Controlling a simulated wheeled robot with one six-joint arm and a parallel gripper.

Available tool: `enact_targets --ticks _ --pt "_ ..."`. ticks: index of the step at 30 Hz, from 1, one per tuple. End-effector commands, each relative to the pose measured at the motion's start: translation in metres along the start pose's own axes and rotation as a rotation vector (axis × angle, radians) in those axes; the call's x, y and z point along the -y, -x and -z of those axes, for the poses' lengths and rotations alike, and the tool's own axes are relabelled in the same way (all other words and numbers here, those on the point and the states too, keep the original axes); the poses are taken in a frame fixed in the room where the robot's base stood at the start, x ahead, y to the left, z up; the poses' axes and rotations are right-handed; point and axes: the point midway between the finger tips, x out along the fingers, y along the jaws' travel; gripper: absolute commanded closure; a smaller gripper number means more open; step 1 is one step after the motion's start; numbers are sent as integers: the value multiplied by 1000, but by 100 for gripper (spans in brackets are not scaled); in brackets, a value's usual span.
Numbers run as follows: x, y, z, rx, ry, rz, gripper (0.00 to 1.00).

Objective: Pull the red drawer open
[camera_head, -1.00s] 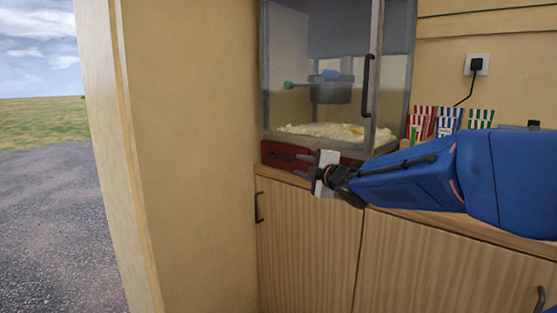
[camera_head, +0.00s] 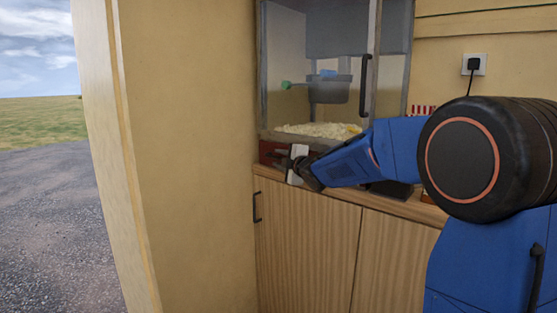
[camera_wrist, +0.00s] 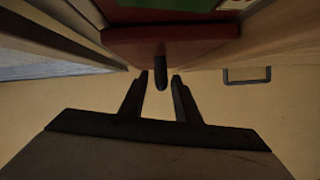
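The red drawer (camera_head: 270,150) sits at the base of the popcorn machine, just above the counter. My gripper (camera_head: 287,160) is at its front and hides part of it. In the wrist view, the drawer's dark red front (camera_wrist: 205,40) is at the top, with a short black handle (camera_wrist: 161,78) sticking out. The two fingers of my gripper (camera_wrist: 160,80) are apart, one on each side of the handle's end. A gap shows on both sides, so the fingers are not clamped on it. A green patch shows beyond the red front; I cannot tell what it is.
The popcorn machine (camera_head: 315,60) with its glass case stands above the drawer. The wooden cupboard (camera_head: 305,235) below has a black handle (camera_head: 257,207), which also shows in the wrist view (camera_wrist: 247,76). A yellow wall (camera_head: 195,150) stands close on the left.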

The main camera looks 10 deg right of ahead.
Motion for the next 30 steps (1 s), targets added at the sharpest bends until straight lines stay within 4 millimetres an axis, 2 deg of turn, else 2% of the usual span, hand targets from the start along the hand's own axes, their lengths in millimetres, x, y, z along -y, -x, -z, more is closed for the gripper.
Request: enact_targets --ticks 4,13,15,17,30 --pt "1 -8 0 0 0 1 71" --pt "0 -9 0 0 0 0 71" --pt "0 -9 0 0 0 0 87" --pt "0 -8 0 0 0 1 100" --pt "2 -7 4 -1 -1 1 100"
